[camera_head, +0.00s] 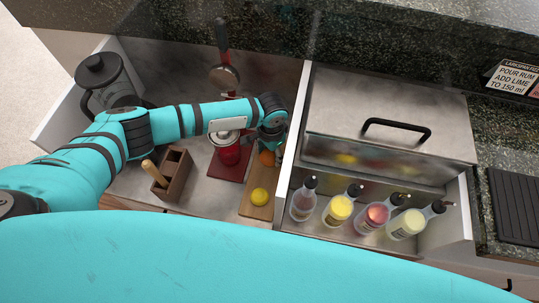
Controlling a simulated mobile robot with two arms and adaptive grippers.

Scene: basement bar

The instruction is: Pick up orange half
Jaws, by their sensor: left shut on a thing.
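The orange half (267,158) shows in the head view as a small orange patch at the upper part of a wooden board (258,209). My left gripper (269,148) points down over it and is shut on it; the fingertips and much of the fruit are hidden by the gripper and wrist. A yellow lemon-like fruit (260,197) lies on the lower part of the same board, apart from the gripper. My right gripper is not in view.
A red cup (228,151) stands on a dark red mat (218,173) left of the board. A wooden holder (172,174) is further left. A white divider (295,125) rises right of the gripper; several bottles (339,210) stand in the bin beyond it.

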